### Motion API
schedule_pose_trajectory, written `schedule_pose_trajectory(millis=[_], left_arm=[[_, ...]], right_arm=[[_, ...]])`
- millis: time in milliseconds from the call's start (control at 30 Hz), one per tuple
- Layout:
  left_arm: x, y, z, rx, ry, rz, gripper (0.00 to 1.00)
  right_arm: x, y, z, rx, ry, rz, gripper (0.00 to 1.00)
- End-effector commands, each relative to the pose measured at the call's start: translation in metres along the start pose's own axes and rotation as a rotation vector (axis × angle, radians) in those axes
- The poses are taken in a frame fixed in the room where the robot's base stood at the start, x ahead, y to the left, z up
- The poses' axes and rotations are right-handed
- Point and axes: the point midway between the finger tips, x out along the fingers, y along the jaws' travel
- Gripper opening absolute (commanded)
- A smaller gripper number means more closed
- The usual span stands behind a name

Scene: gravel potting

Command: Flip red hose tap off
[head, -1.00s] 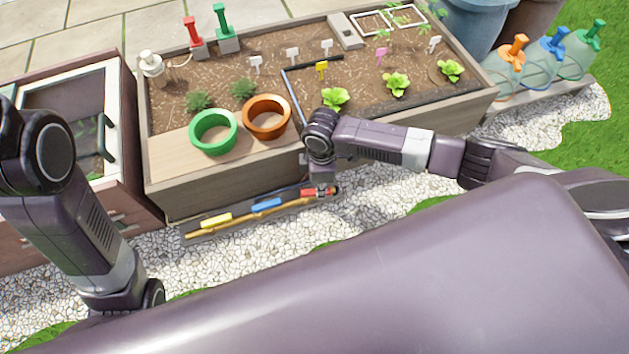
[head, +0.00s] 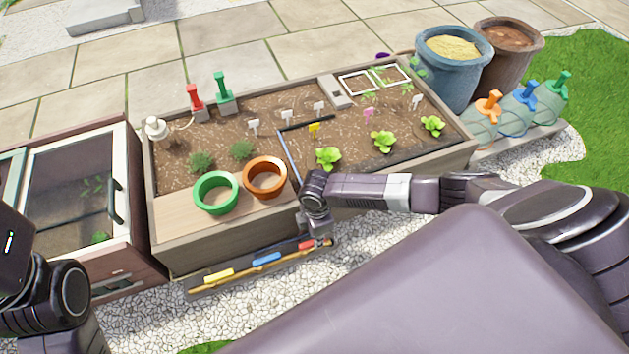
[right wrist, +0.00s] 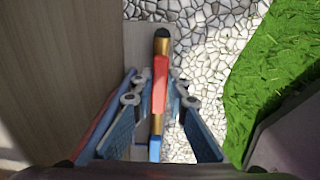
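The red hose tap (head: 197,103) stands upright at the back left edge of the planter bed, beside a green tap (head: 223,95). No gripper is near it. My right gripper (head: 318,237) is low at the planter's front side, over the tool rack. In the right wrist view its fingers (right wrist: 159,90) are apart, on both sides of a red-banded tool handle (right wrist: 160,82), with gaps visible beside it. My left arm enters at the left edge; its fingers are out of frame.
The planter (head: 165,230) holds a green pot ring (head: 216,207), an orange pot ring (head: 265,193), seedlings and labels. A cold frame (head: 133,240) stands left. Bottles with coloured taps stand right, near a blue barrel (head: 452,85). A white fitting (head: 155,128) is near the red tap.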

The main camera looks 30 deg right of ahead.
Motion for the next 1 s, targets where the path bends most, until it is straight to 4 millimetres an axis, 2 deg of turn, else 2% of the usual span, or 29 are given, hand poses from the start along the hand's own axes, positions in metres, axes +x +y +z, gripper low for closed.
schedule_pose_trajectory(millis=[33,167,433,567,667,1000], left_arm=[[0.0,0.0,0.0,0.0,0.0,0.0,0.4],[0.0,0.0,0.0,0.0,0.0,0.0,0.4],[0.001,0.0,0.0,0.0,0.002,0.001,0.4],[0.001,0.0,0.0,0.0,0.001,0.0,0.4],[0.001,0.0,0.0,0.0,0.001,0.0,0.4],[0.0,0.0,0.0,0.0,0.001,0.0,0.4]], right_arm=[[-0.001,0.001,-0.003,-0.004,0.006,0.004,0.18],[-0.001,0.001,-0.002,-0.003,0.005,0.003,0.32],[-0.001,0.0,-0.001,-0.001,0.002,0.001,0.32],[-0.009,0.001,-0.002,-0.002,0.003,0.002,0.32],[-0.022,0.001,-0.001,-0.003,0.003,0.003,0.32],[-0.091,0.001,-0.002,-0.004,0.004,0.004,0.32]])
